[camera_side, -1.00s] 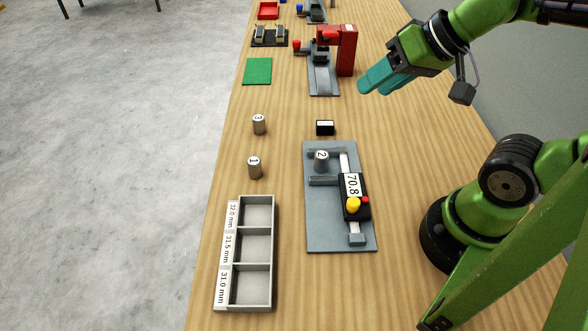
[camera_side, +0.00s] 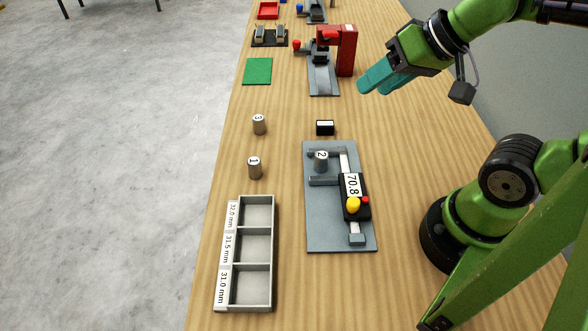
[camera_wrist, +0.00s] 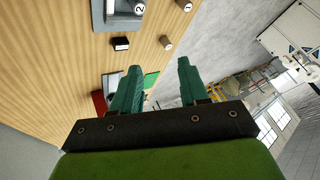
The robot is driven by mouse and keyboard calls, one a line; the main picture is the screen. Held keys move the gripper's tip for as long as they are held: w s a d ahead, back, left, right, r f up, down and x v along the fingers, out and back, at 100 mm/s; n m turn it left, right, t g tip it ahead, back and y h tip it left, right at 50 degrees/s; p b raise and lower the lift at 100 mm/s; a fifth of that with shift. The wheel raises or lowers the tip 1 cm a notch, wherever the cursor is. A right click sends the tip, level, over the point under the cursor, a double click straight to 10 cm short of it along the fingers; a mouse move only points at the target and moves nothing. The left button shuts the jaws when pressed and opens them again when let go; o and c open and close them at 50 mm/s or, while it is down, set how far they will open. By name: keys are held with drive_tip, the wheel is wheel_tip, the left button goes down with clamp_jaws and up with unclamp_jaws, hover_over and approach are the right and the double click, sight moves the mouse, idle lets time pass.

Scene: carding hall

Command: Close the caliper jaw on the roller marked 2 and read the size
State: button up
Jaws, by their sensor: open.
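The roller marked 2 (camera_side: 321,161) stands upright on the grey caliper plate (camera_side: 325,225), between the two jaws of the caliper. The sliding jaw (camera_side: 323,181) is on the near side of the roller; I cannot tell whether it touches. The roller also shows at the top of the wrist view (camera_wrist: 139,9). My gripper (camera_side: 370,86) is open and empty, above the table's right side, well beyond the caliper; its teal fingers show in the wrist view (camera_wrist: 158,85).
Rollers marked 1 (camera_side: 254,168) and 3 (camera_side: 259,125) stand left of the caliper. A tray (camera_side: 272,252) has three empty compartments labelled 32.0, 31.5 and 31.0 mm. A small black block (camera_side: 325,128), green mat (camera_side: 257,71) and red-armed device (camera_side: 347,52) are farther back.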

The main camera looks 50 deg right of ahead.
drive_tip(key=shift+o, duration=0.8)
drive_tip(key=n+g+h, duration=0.2)
drive_tip(key=n+g, duration=0.5)
drive_tip(key=n, duration=1.5)
hover_over(354, 201)
wheel_tip(354, 201, down, 4)
drive_tip(key=r, duration=0.1)
wheel_tip(354, 201, down, 17)
drive_tip(key=shift+f, duration=0.2)
clamp_jaws()
